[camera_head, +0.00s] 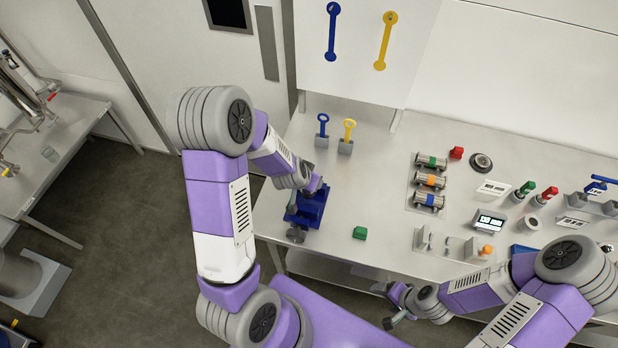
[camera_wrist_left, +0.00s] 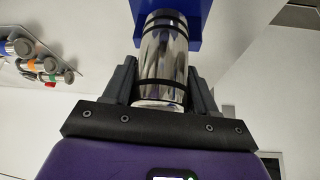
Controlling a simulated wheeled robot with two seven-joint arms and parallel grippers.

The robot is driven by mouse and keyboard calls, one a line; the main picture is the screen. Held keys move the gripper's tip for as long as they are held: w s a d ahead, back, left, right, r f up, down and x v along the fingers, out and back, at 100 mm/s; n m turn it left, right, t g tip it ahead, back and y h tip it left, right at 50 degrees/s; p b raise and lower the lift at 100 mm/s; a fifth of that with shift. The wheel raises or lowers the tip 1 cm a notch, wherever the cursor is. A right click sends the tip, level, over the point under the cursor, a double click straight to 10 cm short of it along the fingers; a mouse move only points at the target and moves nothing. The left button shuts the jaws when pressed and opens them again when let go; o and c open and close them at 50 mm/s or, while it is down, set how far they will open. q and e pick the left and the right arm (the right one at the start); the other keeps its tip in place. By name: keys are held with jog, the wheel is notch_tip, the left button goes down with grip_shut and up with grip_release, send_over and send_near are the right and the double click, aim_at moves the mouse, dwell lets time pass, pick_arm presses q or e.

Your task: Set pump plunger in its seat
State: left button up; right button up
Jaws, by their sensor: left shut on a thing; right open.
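A shiny metal cylinder with black bands (camera_wrist_left: 162,72), which looks like the pump plunger, is between the fingers of my left gripper (camera_wrist_left: 163,82), shut on it. Its far end meets a blue block (camera_wrist_left: 185,12); I cannot tell whether it is inside the block or only against it. In the head view a blue fixture (camera_head: 312,208) stands at the table's left front edge, right by my left wrist, which hides part of it. The left fingers are not clear there. My right gripper (camera_head: 391,308) is open near the table's front edge, away from the fixture.
Blue and yellow handled tools (camera_head: 346,136) stand behind. A rack of banded metal cylinders (camera_head: 429,182) and a scale (camera_head: 488,222) are to the right.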

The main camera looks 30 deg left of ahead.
pick_arm(q)
jog(key=shift+f+b, duration=2.2)
jog(key=shift+f, duration=0.55)
jog(key=shift+s, duration=0.1)
jog(key=shift+s+f, duration=0.1)
